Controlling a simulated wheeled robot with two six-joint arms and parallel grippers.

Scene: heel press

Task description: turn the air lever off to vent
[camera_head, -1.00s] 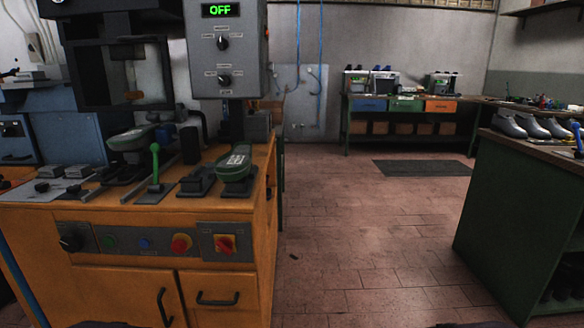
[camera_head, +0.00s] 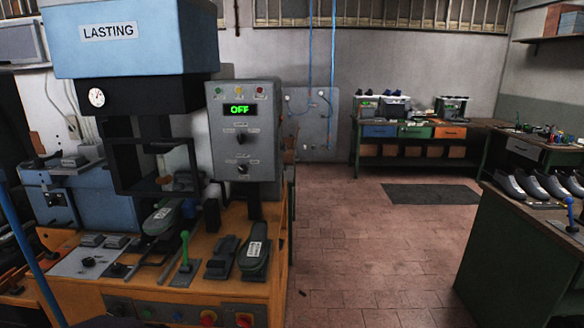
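No part is labelled as the air lever. A lever with a green knob (camera_head: 185,248) stands nearly upright on a grey plate on the orange bench of the LASTING press. A lever with a blue knob (camera_head: 569,204) stands on the right bench. A grey wall panel (camera_head: 308,122) with blue hoses hangs at the back; its small fittings are too small to read. The press's control box (camera_head: 240,132) shows a green OFF. A round white gauge (camera_head: 96,97) sits on the press head. Neither of my grippers is in view.
The orange bench (camera_head: 236,289) stands close at left, carrying shoe forms and dark tools. A green bench (camera_head: 520,250) with several shoe lasts stands at right. Open tiled floor (camera_head: 375,255) lies between them, with a dark mat (camera_head: 431,194) and a drawer bench (camera_head: 405,156) farther back.

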